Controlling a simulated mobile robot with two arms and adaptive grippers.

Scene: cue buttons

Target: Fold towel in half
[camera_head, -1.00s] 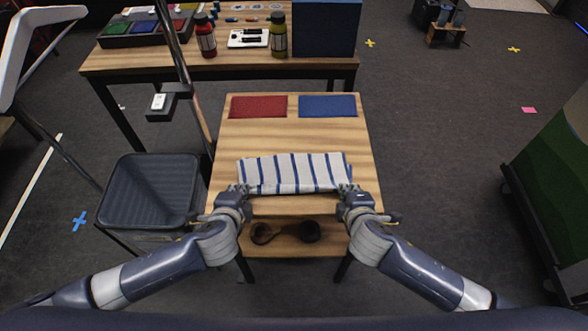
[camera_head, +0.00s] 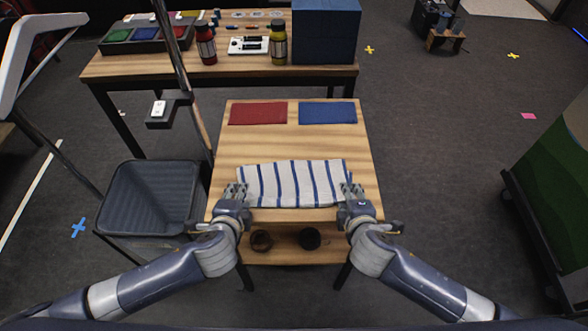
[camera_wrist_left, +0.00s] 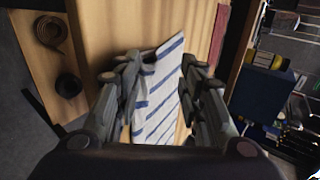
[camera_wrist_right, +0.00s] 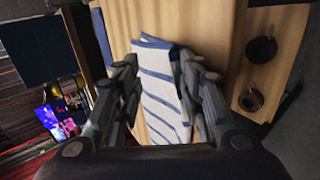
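The white towel (camera_head: 292,183) with blue stripes lies as a wide, short strip on the small wooden table (camera_head: 345,140); I cannot tell how many layers it has. My left gripper (camera_head: 236,189) is open at the towel's left end. In the left wrist view the towel (camera_wrist_left: 158,95) shows between its spread fingers, one corner dark and slightly raised. My right gripper (camera_head: 352,190) is open at the right end. In the right wrist view the towel (camera_wrist_right: 162,90) shows between its parted fingers. Neither gripper is closed on the cloth.
A red mat (camera_head: 258,113) and a blue mat (camera_head: 327,113) lie at the table's far side. Two dark round items, one (camera_head: 310,238) at right, sit on the lower shelf. A dark bin (camera_head: 152,195) stands to the left. The table between towel and mats is clear.

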